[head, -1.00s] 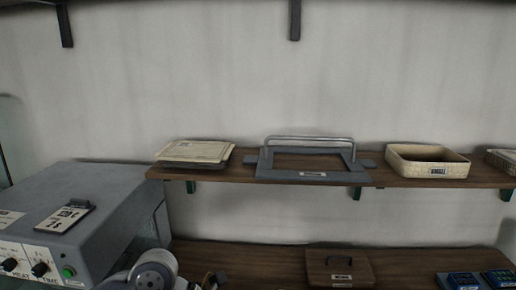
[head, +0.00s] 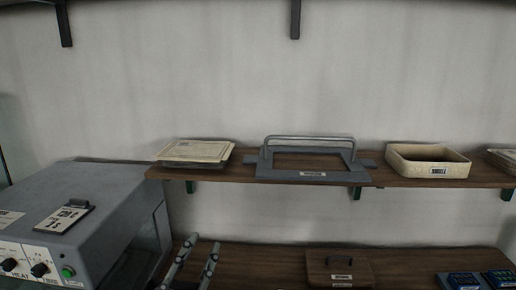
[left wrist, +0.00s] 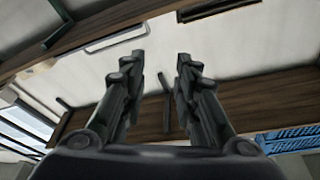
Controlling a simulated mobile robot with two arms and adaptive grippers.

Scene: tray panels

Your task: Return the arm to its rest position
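My left gripper (head: 203,242) stands at the lower left of the head view, just right of the grey machine. Its two fingers point up and are apart. In the left wrist view the same gripper (left wrist: 160,57) shows its fingers spread with nothing held between them. The rest of the left arm is below the head view's edge. My right gripper is in neither view.
The grey machine (head: 85,205) with knobs stands at the left. A wooden shelf (head: 405,182) carries papers (head: 195,151), a grey handled frame (head: 257,170) and a cream tray (head: 400,165). Below are a brown lidded box (head: 340,268) and blue devices (head: 463,281) on a lower surface.

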